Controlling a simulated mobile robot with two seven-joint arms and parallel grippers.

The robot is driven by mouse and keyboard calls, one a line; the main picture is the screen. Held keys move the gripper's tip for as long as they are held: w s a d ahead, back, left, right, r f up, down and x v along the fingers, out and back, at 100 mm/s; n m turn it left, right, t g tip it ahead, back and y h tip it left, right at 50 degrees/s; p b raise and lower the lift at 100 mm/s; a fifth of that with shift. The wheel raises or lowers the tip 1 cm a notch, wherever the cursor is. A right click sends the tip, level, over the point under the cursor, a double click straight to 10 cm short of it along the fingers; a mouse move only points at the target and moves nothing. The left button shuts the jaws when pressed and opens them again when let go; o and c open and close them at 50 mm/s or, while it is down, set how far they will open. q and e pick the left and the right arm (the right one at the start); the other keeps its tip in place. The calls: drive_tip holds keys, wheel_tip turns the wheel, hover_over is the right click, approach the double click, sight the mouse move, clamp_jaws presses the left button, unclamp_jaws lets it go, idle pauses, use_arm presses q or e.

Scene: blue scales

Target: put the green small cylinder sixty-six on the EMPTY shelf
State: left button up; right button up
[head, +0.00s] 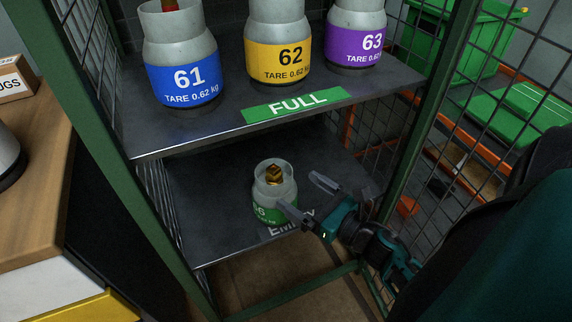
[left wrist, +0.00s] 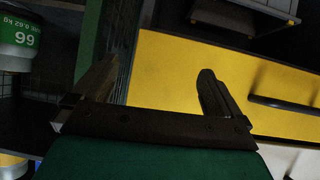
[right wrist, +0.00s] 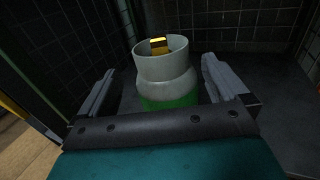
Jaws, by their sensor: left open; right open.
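The green-labelled small cylinder (head: 273,190) stands upright on the lower shelf (head: 205,215), whose front label is partly hidden and reads "EM…Y". It has a grey body and a brass valve. Its number 66 shows upside down in the left wrist view (left wrist: 22,38). My right gripper (head: 303,197) is open in front of the cylinder, to its right in the head view. In the right wrist view the cylinder (right wrist: 167,75) stands between and beyond the open fingers, apart from them. My left gripper (left wrist: 155,85) is open and empty, before a yellow panel.
The upper shelf (head: 225,125), labelled FULL, holds blue cylinder 61 (head: 185,60), yellow cylinder 62 (head: 277,45) and purple cylinder 63 (head: 355,38). Green cage posts (head: 427,115) and mesh flank the shelves. A wooden counter (head: 40,180) stands at left.

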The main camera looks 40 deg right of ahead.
sight(273, 189)
drive_tip(key=a+m+h, duration=0.1)
drive_tip(key=m, duration=0.5)
drive_tip(key=a+m+g+h, duration=0.1)
drive_tip(key=m, duration=0.6)
drive_tip(key=a+m+h, duration=0.1)
drive_tip(key=a+m, duration=0.1)
drive_tip(key=m, duration=0.5)
drive_tip(key=shift+w+a, duration=0.1)
drive_tip(key=shift+w, duration=0.1)
drive_tip(key=s+a+f+m+g+y, duration=0.1)
drive_tip(key=s+a+f+m+g, duration=0.1)
drive_tip(key=a+m, duration=0.4)
drive_tip(key=s+a+f+m+g+y, duration=0.2)
drive_tip(key=a+m+g, duration=0.2)
drive_tip(key=m, duration=0.5)
drive_tip(key=shift+s+a+f, duration=0.15)
drive_tip(key=shift+a+f, duration=0.1)
drive_tip(key=shift+a, duration=1)
